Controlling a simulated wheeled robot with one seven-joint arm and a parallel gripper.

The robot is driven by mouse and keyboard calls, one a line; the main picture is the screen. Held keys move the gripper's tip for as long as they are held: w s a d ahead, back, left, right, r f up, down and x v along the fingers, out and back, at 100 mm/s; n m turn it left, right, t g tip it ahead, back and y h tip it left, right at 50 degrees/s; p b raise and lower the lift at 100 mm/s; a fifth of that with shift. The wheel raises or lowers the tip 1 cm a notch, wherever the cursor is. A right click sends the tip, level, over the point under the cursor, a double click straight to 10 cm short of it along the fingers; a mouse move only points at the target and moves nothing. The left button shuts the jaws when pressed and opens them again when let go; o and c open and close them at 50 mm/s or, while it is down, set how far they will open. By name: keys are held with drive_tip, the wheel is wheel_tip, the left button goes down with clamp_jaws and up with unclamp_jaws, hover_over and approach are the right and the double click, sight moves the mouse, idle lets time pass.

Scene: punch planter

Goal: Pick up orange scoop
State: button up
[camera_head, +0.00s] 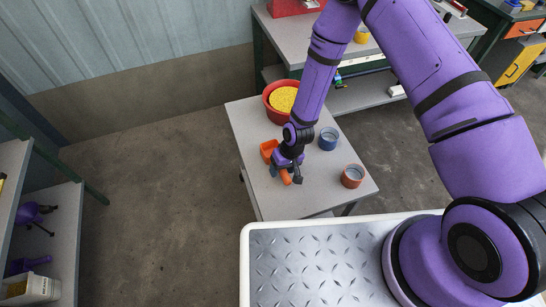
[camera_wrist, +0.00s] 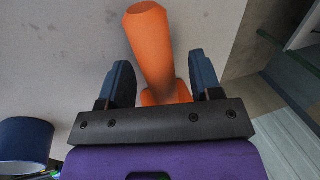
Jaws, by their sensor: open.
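The orange scoop (camera_head: 268,147) lies on the small grey table (camera_head: 255,116) in the head view, its bowl to the upper left of my gripper and its handle end showing below it. My gripper (camera_head: 286,175) is down at the scoop, and my wrist hides its middle. In the wrist view the orange scoop handle (camera_wrist: 152,45) runs between the two open dark blue fingers of my gripper (camera_wrist: 162,85). Gaps show on both sides of the handle, so the fingers are not closed on it.
A red pot with yellow contents (camera_head: 284,98) stands behind my gripper. The table's left front part is bare. Shelves (camera_head: 60,225) stand at far left.

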drive_tip(key=shift+f, duration=0.2)
clamp_jaws()
drive_tip(key=shift+r, duration=0.1)
